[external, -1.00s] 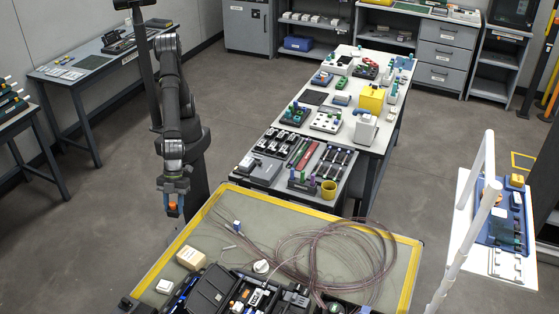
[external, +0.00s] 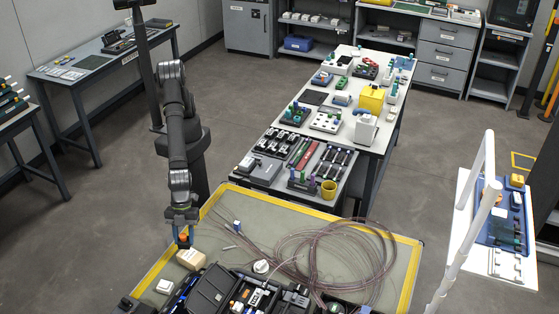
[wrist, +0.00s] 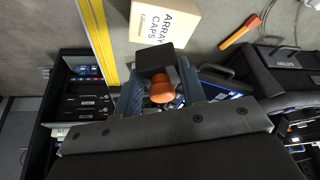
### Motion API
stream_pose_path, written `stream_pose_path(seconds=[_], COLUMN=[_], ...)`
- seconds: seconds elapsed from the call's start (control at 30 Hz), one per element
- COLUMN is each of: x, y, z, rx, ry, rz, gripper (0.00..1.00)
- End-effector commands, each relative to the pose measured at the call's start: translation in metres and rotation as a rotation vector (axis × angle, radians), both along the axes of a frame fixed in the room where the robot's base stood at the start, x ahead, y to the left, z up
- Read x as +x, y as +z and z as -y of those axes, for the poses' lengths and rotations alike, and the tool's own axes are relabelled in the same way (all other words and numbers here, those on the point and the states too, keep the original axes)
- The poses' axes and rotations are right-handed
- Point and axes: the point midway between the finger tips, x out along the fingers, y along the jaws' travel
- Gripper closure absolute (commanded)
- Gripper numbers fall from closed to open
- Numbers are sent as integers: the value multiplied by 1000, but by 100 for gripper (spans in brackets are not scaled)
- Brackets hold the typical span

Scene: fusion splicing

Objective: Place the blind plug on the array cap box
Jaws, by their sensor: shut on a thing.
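The blind plug shows as an orange piece (wrist: 162,88) with a dark square block against it in the wrist view. My gripper (wrist: 160,84) is shut on it between two blue fingers. In the external view my gripper (external: 184,239) points down, with a bit of orange between the fingers. The array cap box (external: 191,259) is a tan box on the mat, just below and beside the fingertips. Its lettered face also shows at the top of the wrist view (wrist: 165,18). I cannot tell whether the plug touches the box.
The yellow-edged mat (external: 160,262) lies under the box. A small white box (external: 165,286) stands to the front left. Black cases (external: 212,288) stand close in front. Coiled fibre (external: 340,250) covers the right of the mat. An orange tool (wrist: 240,32) lies beside the box.

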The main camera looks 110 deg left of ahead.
Motion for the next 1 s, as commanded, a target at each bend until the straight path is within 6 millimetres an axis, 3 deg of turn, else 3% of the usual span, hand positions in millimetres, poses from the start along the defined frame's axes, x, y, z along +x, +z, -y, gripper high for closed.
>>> stream_pose_path(seconds=[0.23, 0.47, 0.87, 0.9, 1.0], x=[12, 11, 11, 11, 11], y=[-13, -45, -51, -50, -50], z=[-1, -2, -1, -1, -1], rx=[0, 1, 0, 0, 0], ry=[0, 1, 0, 0, 0], rz=[-1, -2, 0, 0, 0], gripper=[86, 86, 86, 55, 41])
